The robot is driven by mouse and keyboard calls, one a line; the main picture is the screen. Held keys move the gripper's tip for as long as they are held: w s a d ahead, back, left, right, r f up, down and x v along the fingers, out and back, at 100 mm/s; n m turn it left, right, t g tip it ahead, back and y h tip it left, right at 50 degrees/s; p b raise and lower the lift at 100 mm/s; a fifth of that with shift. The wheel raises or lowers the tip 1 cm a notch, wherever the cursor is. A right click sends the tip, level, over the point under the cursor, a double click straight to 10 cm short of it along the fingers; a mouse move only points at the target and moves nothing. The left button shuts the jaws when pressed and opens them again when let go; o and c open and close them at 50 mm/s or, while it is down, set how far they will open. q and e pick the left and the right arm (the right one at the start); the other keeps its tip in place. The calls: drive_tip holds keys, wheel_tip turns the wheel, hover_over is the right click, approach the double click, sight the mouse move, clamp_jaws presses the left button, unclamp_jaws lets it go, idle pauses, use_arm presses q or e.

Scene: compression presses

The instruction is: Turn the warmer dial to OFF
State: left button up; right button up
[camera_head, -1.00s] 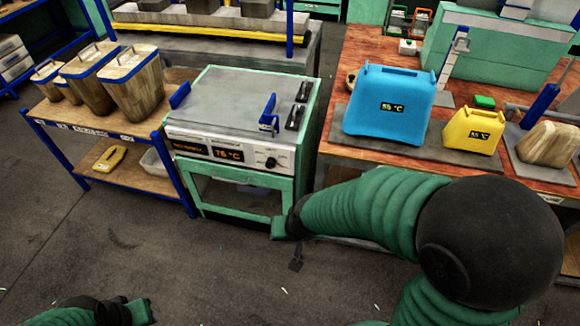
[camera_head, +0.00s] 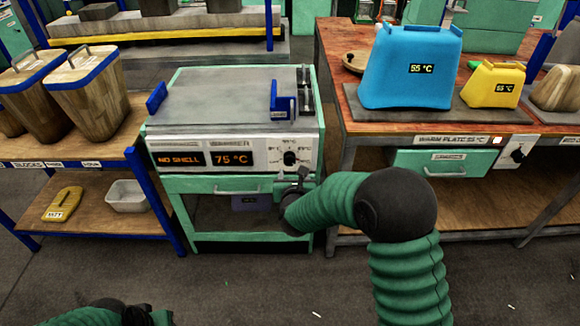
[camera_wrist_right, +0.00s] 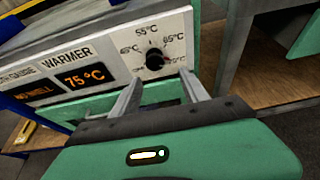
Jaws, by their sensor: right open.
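The warmer (camera_head: 235,184) is a green-framed unit with a white front panel. Its black dial (camera_head: 290,158) sits at the panel's right end; the dial also shows in the right wrist view (camera_wrist_right: 155,60), amid printed temperature marks. Its displays read NO SHELL and 75 °C. My right gripper (camera_head: 303,176) is just below the dial in the head view. In the right wrist view its fingers (camera_wrist_right: 161,88) are spread and empty, pointing toward the dial, which appears between and beyond the tips. Contact cannot be told. My left gripper (camera_head: 135,314) is partly cut off at the bottom left.
A bench at right holds a blue 55 °C container (camera_head: 410,75) and a yellow one (camera_head: 493,86). A second knob (camera_head: 516,153) sits on the warm plate's front. A wooden shelf (camera_head: 95,222) stands at left.

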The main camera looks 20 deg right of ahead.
sight(290, 163)
drive_tip(key=x, duration=0.5)
drive_tip(key=shift+d+f+b, duration=0.15)
drive_tip(key=shift+f+b, duration=0.1)
drive_tip(key=shift+b, duration=0.1)
drive_tip(key=w, duration=0.3)
drive_tip(key=w+a+f, duration=0.1)
drive_tip(key=shift+w+f+b, duration=0.1)
drive_tip(key=shift+w+b, duration=0.1)
drive_tip(key=shift+b, duration=0.15)
drive_tip(key=shift+w, duration=0.35)
drive_tip(key=shift+w+d+f, duration=0.15)
drive_tip(key=shift+d+f, duration=0.05)
drive_tip(key=shift+d, duration=0.2)
drive_tip(key=shift+d+f, duration=0.15)
drive_tip(key=shift+d, duration=0.35)
drive_tip(key=shift+c, duration=0.6)
drive_tip(key=shift+a, duration=0.45)
drive_tip(key=c, duration=0.7)
clamp_jaws()
use_arm(q)
drive_tip(key=shift+x, duration=0.85)
use_arm(e)
drive_tip(key=shift+d, duration=0.15)
